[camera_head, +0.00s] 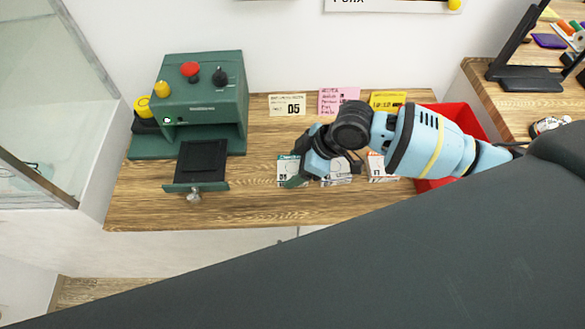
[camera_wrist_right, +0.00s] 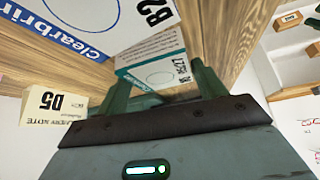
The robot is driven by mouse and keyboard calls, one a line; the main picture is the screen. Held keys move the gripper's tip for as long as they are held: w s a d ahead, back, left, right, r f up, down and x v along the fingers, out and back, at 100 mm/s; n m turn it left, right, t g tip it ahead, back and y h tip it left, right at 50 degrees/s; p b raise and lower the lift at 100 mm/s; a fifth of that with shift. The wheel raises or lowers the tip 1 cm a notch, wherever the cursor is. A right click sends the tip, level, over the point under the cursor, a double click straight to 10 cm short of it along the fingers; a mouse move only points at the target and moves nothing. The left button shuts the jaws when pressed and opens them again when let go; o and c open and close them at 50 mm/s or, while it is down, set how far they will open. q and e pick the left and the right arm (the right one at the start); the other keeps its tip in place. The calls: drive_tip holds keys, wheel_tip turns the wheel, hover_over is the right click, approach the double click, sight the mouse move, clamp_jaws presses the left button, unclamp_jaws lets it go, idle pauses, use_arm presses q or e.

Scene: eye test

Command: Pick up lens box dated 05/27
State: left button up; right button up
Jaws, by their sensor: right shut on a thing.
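Lens boxes sit in a row on the wooden table, partly hidden by my right arm. A white box with a teal edge (camera_head: 284,170) is at the left, a white box (camera_head: 338,178) is in the middle, and an orange-marked box (camera_head: 377,166) is at the right. My right gripper (camera_head: 296,180) is shut on the teal-edged box, which shows between its fingers in the right wrist view (camera_wrist_right: 158,58). A blue-lettered "Clearbrin" box (camera_wrist_right: 90,22) is beside it there. My left gripper is not in view.
A green machine (camera_head: 200,90) with red, black and yellow knobs stands at the table's left. Cream (camera_head: 287,105), pink (camera_head: 338,100) and yellow (camera_head: 387,100) notes are at the back. A red bin (camera_head: 462,115) is behind my right arm. The front left of the table (camera_head: 140,205) is clear.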

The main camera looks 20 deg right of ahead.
sight(283, 166)
drive_tip(key=shift+c, duration=0.4)
drive_tip(key=shift+r, duration=0.15)
drive_tip(key=shift+r, duration=0.6)
wheel_tip(283, 166, up, 2)
drive_tip(key=shift+r, duration=0.2)
drive_tip(key=s+d, duration=0.1)
drive_tip(key=s, duration=0.3)
drive_tip(key=s+d, duration=0.2)
drive_tip(key=s, duration=0.3)
drive_tip(key=s+d+r, duration=0.1)
drive_tip(key=s, duration=0.4)
drive_tip(key=shift+d, duration=0.25)
drive_tip(key=shift+s+d, duration=0.15)
drive_tip(key=shift+s, duration=0.5)
